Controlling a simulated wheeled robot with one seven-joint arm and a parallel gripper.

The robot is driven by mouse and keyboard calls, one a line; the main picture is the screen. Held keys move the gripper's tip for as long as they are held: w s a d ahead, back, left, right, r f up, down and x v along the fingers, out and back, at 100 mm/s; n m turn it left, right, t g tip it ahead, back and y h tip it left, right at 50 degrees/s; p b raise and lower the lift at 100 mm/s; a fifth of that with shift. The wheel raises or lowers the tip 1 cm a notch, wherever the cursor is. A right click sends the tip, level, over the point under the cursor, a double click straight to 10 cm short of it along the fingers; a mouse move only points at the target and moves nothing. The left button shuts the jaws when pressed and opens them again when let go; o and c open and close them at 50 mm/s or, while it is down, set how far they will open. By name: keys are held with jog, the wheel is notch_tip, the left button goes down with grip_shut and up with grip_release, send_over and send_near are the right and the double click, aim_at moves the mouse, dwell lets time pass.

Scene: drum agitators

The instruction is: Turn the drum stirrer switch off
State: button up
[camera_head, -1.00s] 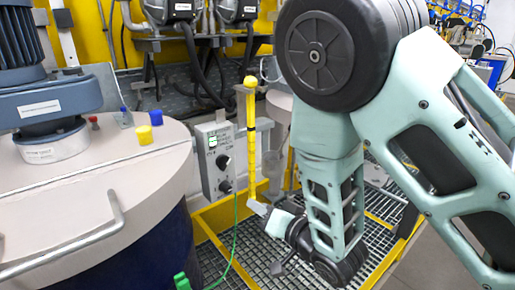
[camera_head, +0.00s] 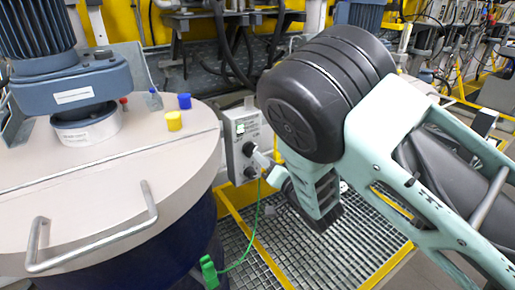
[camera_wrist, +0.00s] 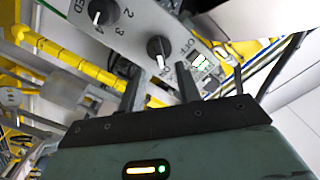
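The control box (camera_head: 245,140) is a grey panel on the side of the drum stirrer, with a green-lit display and black knobs. In the wrist view, the drum stirrer switch (camera_wrist: 157,47) is a round black knob with a white pointer mark, next to the OFF and ON lettering and the lit green window (camera_wrist: 199,61). My gripper (camera_wrist: 159,68) is open, its two dark fingers apart, with the tips just short of the switch and roughly on either side of it. Contact cannot be told. In the head view, my gripper (camera_head: 263,161) is at the box front, partly covering it.
A second knob (camera_wrist: 101,11) marked with numbers is beside the switch. The drum lid (camera_head: 110,170) with a bent metal handle (camera_head: 95,240) lies left of the box. A green cable (camera_head: 257,220) hangs below the box. Yellow rails and grating (camera_head: 330,250) lie below my arm.

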aim_at(254, 150)
jog(key=shift+p+x, duration=0.5)
jog(key=shift+x, duration=1.95)
grip_shut()
